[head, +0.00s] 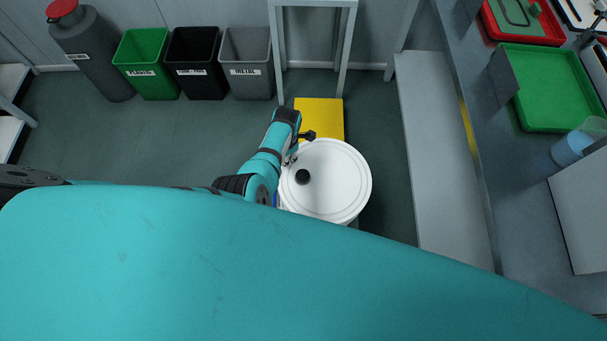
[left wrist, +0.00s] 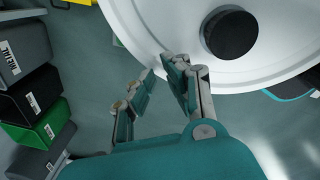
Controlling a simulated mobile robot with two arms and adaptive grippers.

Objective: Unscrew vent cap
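The vent cap (head: 302,177) is a round black knob on the white round lid (head: 340,180), left of the lid's middle. In the left wrist view the cap (left wrist: 230,34) sits at the upper right on the white lid (left wrist: 285,55). My left gripper (head: 291,159) is at the lid's left edge, close to the cap but apart from it. The drum's side below the lid is mostly hidden. My right gripper is not in view.
A yellow platform (head: 320,112) lies behind the lid, near a grey stand (head: 314,4). Green (head: 147,62), black (head: 194,62) and grey (head: 247,62) bins line the back wall. A workbench (head: 520,195) with a green tray (head: 556,88) is at right. Open floor lies at left.

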